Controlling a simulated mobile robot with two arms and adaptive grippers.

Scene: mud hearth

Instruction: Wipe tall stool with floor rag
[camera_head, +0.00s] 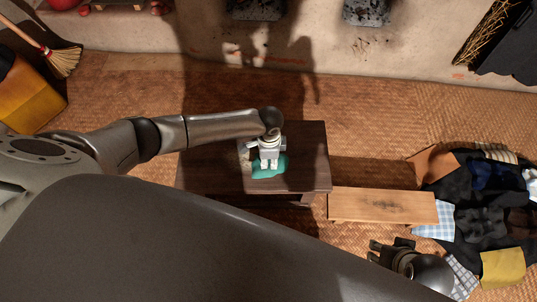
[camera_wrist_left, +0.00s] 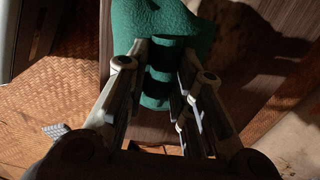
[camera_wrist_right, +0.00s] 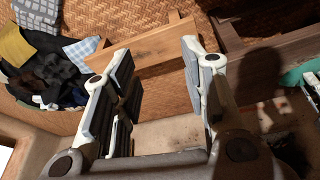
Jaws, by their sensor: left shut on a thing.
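The teal floor rag (camera_head: 282,167) lies bunched on the top of the dark wooden tall stool (camera_head: 308,142). My left gripper (camera_head: 266,166) is shut on the rag from above. In the left wrist view the rag (camera_wrist_left: 162,25) is pinched between the fingers, over the stool's top. Part of the rag is hidden under the gripper. A pale smudge shows on the stool top just left of the gripper. My right gripper (camera_head: 377,254) is open and empty, in front of the low bench. In the right wrist view its fingers (camera_wrist_right: 160,75) stand wide apart.
A pile of clothes (camera_head: 478,213) lies on the far right. A broom (camera_head: 62,60) and a yellow container (camera_head: 30,95) are at the left. The woven floor behind the stool is clear.

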